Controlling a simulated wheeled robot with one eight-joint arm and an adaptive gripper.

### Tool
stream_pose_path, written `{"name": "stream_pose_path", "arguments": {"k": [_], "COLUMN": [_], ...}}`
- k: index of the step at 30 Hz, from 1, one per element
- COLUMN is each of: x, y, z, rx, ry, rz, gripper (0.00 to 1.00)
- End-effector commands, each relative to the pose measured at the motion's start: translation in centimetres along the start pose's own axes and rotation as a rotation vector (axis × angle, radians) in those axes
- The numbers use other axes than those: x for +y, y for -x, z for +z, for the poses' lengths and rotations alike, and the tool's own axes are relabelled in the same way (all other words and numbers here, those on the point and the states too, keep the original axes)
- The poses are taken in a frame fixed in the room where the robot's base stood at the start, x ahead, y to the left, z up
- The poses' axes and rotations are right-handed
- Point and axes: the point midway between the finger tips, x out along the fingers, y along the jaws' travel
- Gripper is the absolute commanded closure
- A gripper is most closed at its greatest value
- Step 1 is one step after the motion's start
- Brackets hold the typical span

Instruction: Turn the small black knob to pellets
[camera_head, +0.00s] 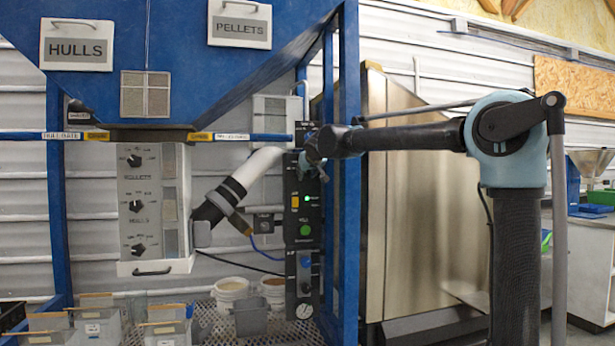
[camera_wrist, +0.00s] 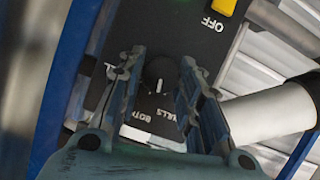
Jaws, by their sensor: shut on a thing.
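The small black knob (camera_wrist: 158,72) is on a black control panel (camera_wrist: 150,30), between the two fingers of my gripper (camera_wrist: 160,68) in the wrist view. My gripper is shut on the knob. A pale pointer mark shows on the knob's lower side in that view. Lettering around it is upside down and partly covered; one label reads "BOTH" and another ends in "LLS". In the head view my gripper (camera_head: 312,160) is at the upper part of the tall black panel (camera_head: 290,235) and hides the knob.
A blue hopper (camera_head: 150,90) hangs above, with "HULLS" and "PELLETS" signs. A blue post (camera_head: 347,240) stands close right of the panel. A white pipe (camera_head: 258,168) passes on its left. A grey box with several black dials (camera_head: 138,205) is further left.

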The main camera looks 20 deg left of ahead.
Motion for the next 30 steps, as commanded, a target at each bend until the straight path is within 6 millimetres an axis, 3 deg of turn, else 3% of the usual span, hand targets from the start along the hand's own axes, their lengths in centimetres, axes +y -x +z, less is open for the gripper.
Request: {"name": "stream_pose_path", "arguments": {"k": [30], "x": [-0.65], "y": [-0.10], "z": [0.50], "rx": [-0.003], "ry": [0.865], "rz": [0.361], "gripper": [0.91]}}
